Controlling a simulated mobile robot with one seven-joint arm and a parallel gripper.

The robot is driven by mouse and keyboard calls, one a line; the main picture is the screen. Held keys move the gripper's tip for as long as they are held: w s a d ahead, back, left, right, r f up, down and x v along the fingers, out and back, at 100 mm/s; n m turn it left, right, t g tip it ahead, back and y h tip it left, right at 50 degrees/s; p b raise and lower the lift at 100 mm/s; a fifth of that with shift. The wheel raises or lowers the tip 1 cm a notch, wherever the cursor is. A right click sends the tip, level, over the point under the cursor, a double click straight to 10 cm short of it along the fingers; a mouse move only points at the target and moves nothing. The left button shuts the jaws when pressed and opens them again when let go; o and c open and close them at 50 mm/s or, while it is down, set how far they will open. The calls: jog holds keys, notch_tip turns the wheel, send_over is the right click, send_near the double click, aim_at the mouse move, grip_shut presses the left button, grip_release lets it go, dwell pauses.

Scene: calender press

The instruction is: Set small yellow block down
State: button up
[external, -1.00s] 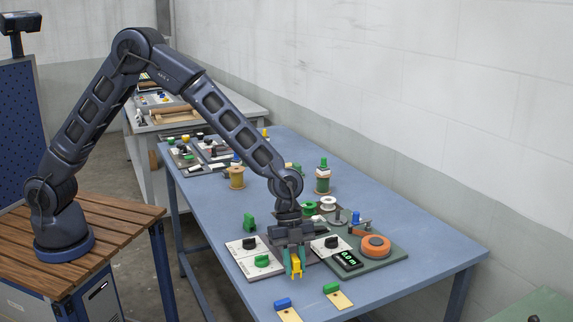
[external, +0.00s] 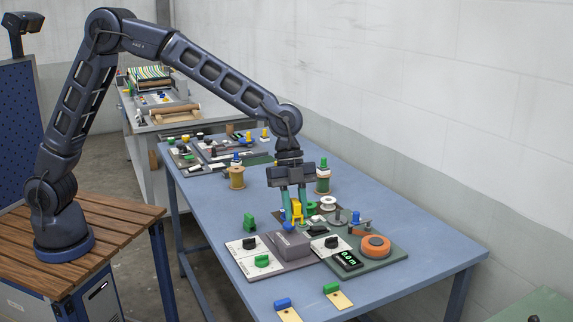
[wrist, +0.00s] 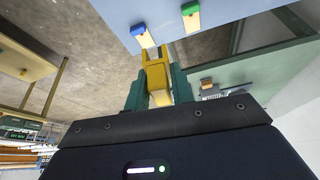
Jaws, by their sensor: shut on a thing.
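My gripper (external: 292,206) is shut on the small yellow block (external: 297,211), with one green finger on each side of it. In the external view it holds the block above the blue table, behind the grey box (external: 290,245) on the press panel. In the wrist view my gripper (wrist: 158,92) grips the yellow block (wrist: 156,77), whose forked end points away from my palm. The block's lower end overlaps the things behind it in the external view, so its exact height above the table is hard to tell.
A green block (external: 249,222) stands at left. Spools (external: 236,177) stand further back. Bare blue table (external: 430,250) lies at right.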

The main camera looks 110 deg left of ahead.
jog(key=shift+a, duration=0.15)
jog(key=s+a+n+t+y, duration=0.1)
jog(key=s+a+n, duration=0.25)
jog(key=a, duration=1.15)
jog(key=s+a+n+y, duration=0.15)
jog(key=s+a, duration=0.25)
jog(key=a, duration=1.1)
jog(key=s+a+n+t, duration=0.1)
jog(key=s+a+n, duration=0.2)
jog(key=a, duration=1.2)
jog(key=s+a+n+y, duration=0.3)
jog(key=s+a+n, duration=0.4)
jog(key=s+a, duration=2.65)
jog(key=f, duration=0.6)
jog(key=s+d+f, duration=0.1)
jog(key=f, duration=1.2)
jog(key=shift+s+d+f, duration=0.25)
jog(key=shift+f, duration=0.15)
jog(key=shift+f+g, duration=0.15)
jog(key=shift+g, duration=0.15)
